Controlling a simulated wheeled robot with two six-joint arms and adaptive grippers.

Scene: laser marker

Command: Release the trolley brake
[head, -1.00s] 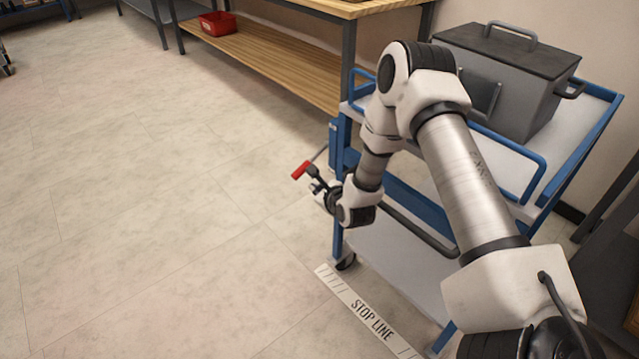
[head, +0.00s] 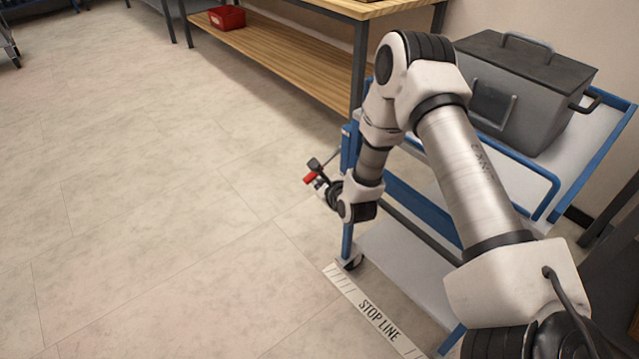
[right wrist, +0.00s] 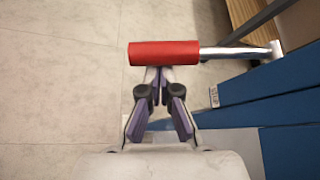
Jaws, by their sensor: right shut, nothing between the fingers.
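The trolley (head: 405,262) is blue-framed with pale grey shelves and stands on the right in the head view. A lever with a red handle (head: 310,179) and a thin metal rod sticks out from its near-left blue post. In the right wrist view the red handle (right wrist: 163,53) lies across the top of the picture, its silver rod running right. My right gripper (head: 320,176) is shut and empty at the handle. In the wrist view its fingertips (right wrist: 158,76) are right at the handle's lower edge; contact is unclear. My left gripper is out of view.
A lidded grey metal box (head: 520,92) stands on the trolley's top shelf. A STOP LINE floor strip (head: 370,312) lies by its castor. A wooden bench (head: 290,62) with a red bin (head: 227,18) stands behind. The floor at left is clear.

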